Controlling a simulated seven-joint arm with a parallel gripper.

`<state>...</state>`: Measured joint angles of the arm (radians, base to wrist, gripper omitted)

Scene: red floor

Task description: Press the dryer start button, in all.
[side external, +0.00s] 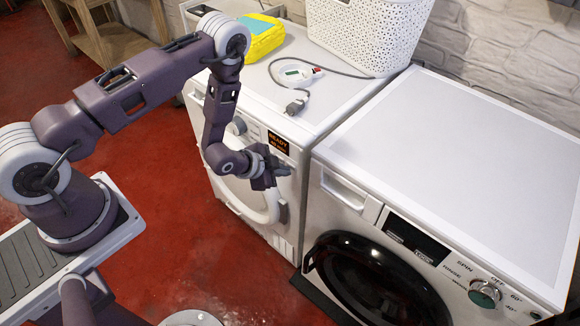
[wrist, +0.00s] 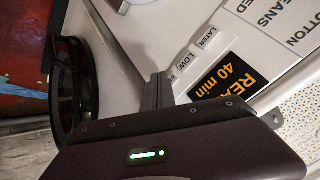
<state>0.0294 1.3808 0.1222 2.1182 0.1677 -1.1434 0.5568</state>
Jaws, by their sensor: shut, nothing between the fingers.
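The dryer (side external: 275,210) is the white machine on the left in the side external view. Its small black display (side external: 278,143) has orange text; in the wrist view the display (wrist: 232,80) reads "40 min". My gripper (side external: 287,171) is shut and empty, at the dryer's front just below the display. In the wrist view its fingers (wrist: 158,82) are together beside the panel labels "LATER" and "LOW". I cannot make out the start button for certain, nor whether the fingertips touch the panel.
A washer (side external: 450,185) with a dark round door stands right of the dryer. On the dryer top are a white basket (side external: 365,35), a yellow package (side external: 255,38) and a corded white device (side external: 297,75). Red floor (side external: 190,215) is open on the left.

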